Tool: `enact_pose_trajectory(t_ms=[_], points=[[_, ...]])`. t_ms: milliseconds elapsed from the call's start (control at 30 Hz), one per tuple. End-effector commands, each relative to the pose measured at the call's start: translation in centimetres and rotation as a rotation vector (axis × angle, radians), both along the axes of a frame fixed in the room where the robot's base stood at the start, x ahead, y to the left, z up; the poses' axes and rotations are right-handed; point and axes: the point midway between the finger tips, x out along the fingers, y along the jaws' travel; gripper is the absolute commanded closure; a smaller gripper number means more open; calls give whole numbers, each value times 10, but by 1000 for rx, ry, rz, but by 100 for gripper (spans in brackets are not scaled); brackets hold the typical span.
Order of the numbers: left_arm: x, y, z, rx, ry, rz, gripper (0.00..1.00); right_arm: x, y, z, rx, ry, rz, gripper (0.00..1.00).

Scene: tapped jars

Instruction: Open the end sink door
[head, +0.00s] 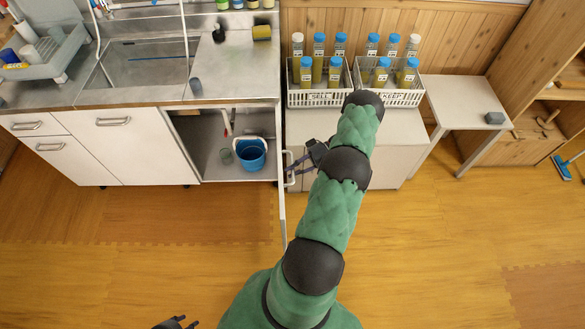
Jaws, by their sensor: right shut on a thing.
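The end sink door (282,207) stands swung out from the right end of the sink cabinet, seen nearly edge-on. Its metal handle (289,168) is on the right-hand face. My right gripper (298,163) is shut on this handle; my own arm and the steep angle hide part of the grasp. My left gripper (178,323) shows only in part at the bottom edge, away from the door.
The closed sink doors and drawer (130,145) are to the left. A low cabinet (402,155) with two white baskets (318,97) of jars stands just right of the open door. A small white table (462,100) is farther right. The wooden floor in front is clear.

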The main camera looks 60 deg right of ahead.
Motion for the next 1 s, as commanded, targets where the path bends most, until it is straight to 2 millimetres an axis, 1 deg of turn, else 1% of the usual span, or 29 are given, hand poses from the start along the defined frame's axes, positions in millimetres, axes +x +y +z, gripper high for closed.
enact_pose_trajectory(t_ms=[67, 100, 167, 200, 500, 633, 767, 1000], points=[[0, 0, 0, 0, 0, 0, 60, 1, -1, -1, -3, 1, -2, 100], [0, 0, 0, 0, 0, 0, 60, 1, -1, -1, -3, 1, -2, 75], [0, 0, 0, 0, 0, 0, 60, 1, -1, -1, -3, 1, -2, 58], [0, 0, 0, 0, 0, 0, 60, 1, -1, 0, -3, 0, -2, 55], [0, 0, 0, 0, 0, 0, 60, 0, -1, 0, -2, 0, -1, 55], [0, 0, 0, 0, 0, 0, 60, -4, -7, 1, -2, -1, -2, 55], [0, 0, 0, 0, 0, 0, 60, -14, -23, 4, -4, 0, -4, 55], [0, 0, 0, 0, 0, 0, 60, -40, -63, 13, -4, 1, -3, 55]])
